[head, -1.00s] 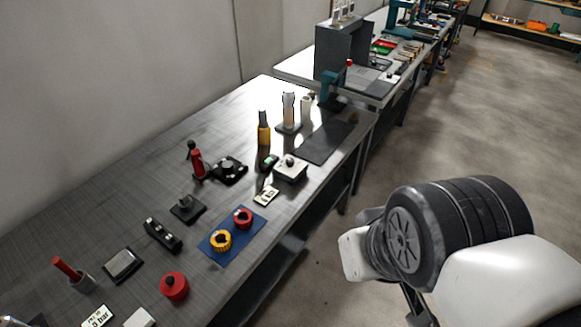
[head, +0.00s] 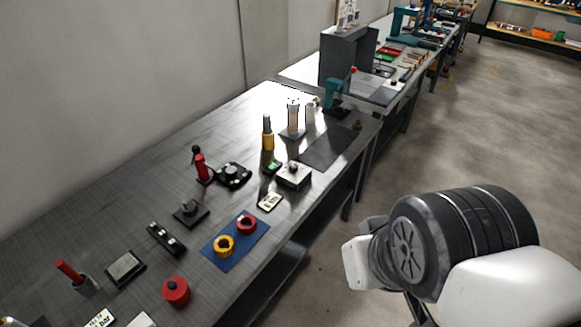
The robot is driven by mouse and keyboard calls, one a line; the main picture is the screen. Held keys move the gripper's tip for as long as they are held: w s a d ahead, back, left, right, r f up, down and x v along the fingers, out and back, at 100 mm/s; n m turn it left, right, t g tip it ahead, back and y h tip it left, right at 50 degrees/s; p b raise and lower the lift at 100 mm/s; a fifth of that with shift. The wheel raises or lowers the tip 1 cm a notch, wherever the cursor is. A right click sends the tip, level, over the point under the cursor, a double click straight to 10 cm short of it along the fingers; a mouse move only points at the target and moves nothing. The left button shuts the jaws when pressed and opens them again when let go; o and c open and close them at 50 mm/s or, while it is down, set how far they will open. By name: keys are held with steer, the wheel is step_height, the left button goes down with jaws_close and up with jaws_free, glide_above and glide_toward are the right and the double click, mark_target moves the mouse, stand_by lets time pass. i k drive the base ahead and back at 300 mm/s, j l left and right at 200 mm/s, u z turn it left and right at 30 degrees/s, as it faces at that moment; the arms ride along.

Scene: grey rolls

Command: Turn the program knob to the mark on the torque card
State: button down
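A light grey box with a dark round knob on top (head: 293,175) stands near the bench's right edge; it may be the program knob, but its scale is too small to read. A black unit with a round dial (head: 234,174) lies to its left. A small pale card (head: 270,201) lies just in front of the box; its print is too small to read. Another printed card (head: 100,319) at the bottom left seems to end in "bar". My gripper is not in view; only my arm shows at the right, off the bench.
A blue mat (head: 222,251) carries a yellow and a red ring. A yellow bottle (head: 268,134), a red-handled tool (head: 202,168), a red round part (head: 175,290) and a dark mat (head: 328,147) are also on the bench. Open floor lies right.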

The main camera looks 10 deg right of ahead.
mark_target(293, 168)
steer(key=i+l+u, duration=0.15)
steer(key=i, duration=0.3)
steer(key=i+l+u, duration=0.15)
steer(key=i+l, duration=0.25)
steer(key=i, duration=0.05)
